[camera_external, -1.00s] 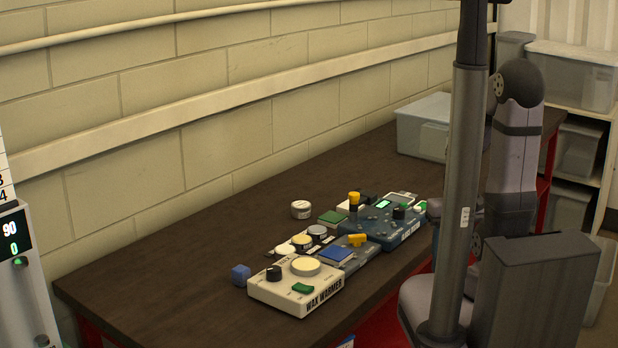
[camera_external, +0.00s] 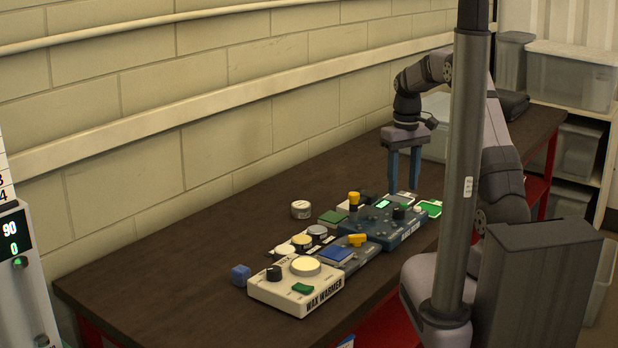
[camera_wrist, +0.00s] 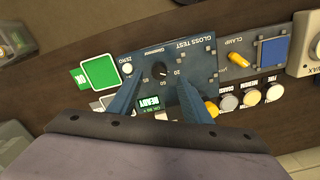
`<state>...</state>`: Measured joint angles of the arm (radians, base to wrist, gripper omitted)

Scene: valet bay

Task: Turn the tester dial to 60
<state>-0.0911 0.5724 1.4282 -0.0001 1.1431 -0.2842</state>
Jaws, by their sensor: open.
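The gloss tester is a blue box (camera_external: 370,230) on the dark bench. It also shows upside down in the wrist view (camera_wrist: 198,68). Its black round dial (camera_wrist: 158,71) has small printed numbers around it, and a green lit display reads READY (camera_wrist: 152,102). In the external view the dial (camera_external: 399,213) is near the tester's right end. My gripper (camera_external: 403,186) is open and empty, pointing down above that end. In the wrist view its blue fingers (camera_wrist: 160,84) appear on either side of the dial, apart from it. The dial's exact setting is too small to read.
Several round tins and a green pad (camera_wrist: 100,73) are close by. The bench's left part is clear.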

